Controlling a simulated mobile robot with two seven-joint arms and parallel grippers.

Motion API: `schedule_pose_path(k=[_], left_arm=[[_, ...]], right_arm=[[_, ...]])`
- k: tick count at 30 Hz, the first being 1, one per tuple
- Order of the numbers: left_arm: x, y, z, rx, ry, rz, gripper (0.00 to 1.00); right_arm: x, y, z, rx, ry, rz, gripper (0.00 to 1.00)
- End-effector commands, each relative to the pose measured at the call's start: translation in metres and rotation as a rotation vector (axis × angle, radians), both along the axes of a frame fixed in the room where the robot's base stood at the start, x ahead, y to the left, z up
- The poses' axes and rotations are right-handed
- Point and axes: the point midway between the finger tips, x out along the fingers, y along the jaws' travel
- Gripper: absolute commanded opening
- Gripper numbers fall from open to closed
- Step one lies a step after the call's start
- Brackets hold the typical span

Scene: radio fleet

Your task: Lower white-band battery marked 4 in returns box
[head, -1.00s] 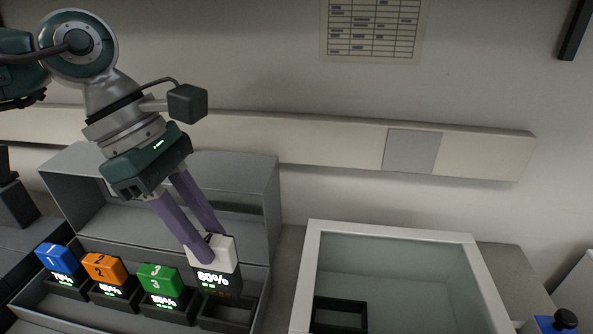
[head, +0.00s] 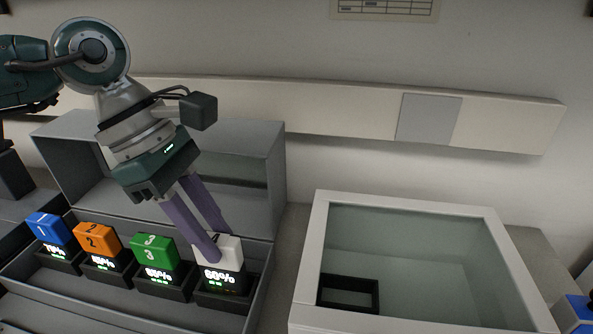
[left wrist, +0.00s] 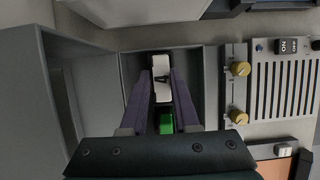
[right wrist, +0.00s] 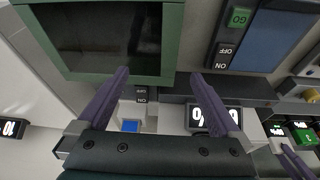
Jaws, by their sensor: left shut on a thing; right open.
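The white-band battery (head: 228,248) has a lit 60% display below its white top. My left gripper (head: 216,250) is shut on its top. The battery stands upright at the rightmost black holder (head: 222,302) in the open grey box (head: 262,285); its lower end is hidden, so I cannot tell if it is fully seated. The left wrist view shows the white top (left wrist: 162,80) between the fingers. Blue 1 (head: 48,228), orange 2 (head: 96,238) and green 3 (head: 153,251) batteries stand in the holders to its left. My right gripper (right wrist: 160,95) is open and empty.
A white-rimmed bin (head: 312,250) with a black holder (head: 348,292) inside stands to the right. The grey box's raised back (head: 262,165) is behind the batteries. A green-framed window (right wrist: 110,40) and lit display (right wrist: 215,117) are near my right gripper.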

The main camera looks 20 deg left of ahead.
Motion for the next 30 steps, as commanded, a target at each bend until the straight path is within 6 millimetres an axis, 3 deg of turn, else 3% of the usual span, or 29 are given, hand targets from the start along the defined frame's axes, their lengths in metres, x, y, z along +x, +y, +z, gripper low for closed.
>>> schedule_pose_path(k=[30], left_arm=[[0.000, 0.000, -0.015, -0.001, 0.000, 0.000, 0.00]], right_arm=[[0.000, 0.000, -0.016, 0.001, 0.001, -0.001, 1.00]])
